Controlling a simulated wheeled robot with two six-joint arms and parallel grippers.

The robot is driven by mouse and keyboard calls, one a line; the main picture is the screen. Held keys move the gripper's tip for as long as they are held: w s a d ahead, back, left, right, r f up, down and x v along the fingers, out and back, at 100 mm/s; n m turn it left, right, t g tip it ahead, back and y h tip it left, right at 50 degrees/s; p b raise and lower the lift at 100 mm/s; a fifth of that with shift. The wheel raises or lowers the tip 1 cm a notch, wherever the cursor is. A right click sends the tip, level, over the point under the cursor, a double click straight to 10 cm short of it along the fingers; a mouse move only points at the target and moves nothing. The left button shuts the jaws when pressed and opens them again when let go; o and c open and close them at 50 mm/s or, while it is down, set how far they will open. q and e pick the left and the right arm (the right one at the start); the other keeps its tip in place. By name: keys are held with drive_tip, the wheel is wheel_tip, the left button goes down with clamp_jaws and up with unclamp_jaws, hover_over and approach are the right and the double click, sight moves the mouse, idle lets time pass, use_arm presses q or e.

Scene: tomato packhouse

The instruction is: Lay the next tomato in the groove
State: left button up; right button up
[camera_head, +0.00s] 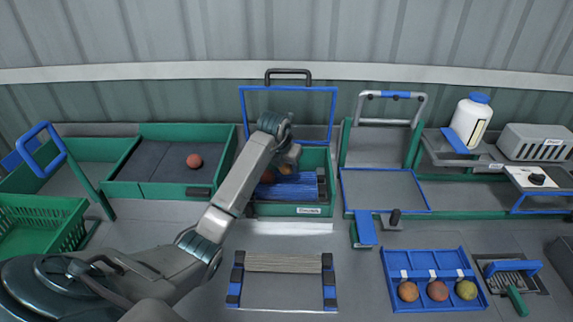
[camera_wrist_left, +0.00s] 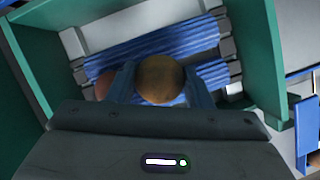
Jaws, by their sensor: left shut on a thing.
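My left gripper (camera_head: 287,150) is over the green box at the middle of the bench, and its jaws are shut on an orange-brown tomato (camera_wrist_left: 160,77). In the left wrist view the tomato sits between the two blue-grey fingers (camera_wrist_left: 161,90). Below it lies a blue ridged piece with grooves (camera_head: 296,191), also seen in the wrist view (camera_wrist_left: 152,42). A redder tomato (camera_wrist_left: 104,83) shows left of the fingers, partly hidden by them. Whether the held tomato touches the grooves I cannot tell. My right gripper is not in view.
The green box (camera_head: 310,211) has raised walls and an upright blue frame (camera_head: 333,105) behind it. A red tomato (camera_head: 194,161) lies on the dark tray to the left. A blue tray (camera_head: 422,258) at the front right holds three tomatoes.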

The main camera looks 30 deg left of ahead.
use_arm(q)
drive_tip(key=shift+f+b, duration=0.3)
drive_tip(key=shift+f, duration=0.25)
idle(0.4)
drive_tip(key=o, duration=0.8)
drive_tip(key=c, duration=0.3)
drive_tip(key=shift+r, duration=0.1)
drive_tip(key=shift+r+p, duration=2.3)
drive_tip(key=shift+r, duration=1.2)
drive_tip(key=shift+f, duration=0.1)
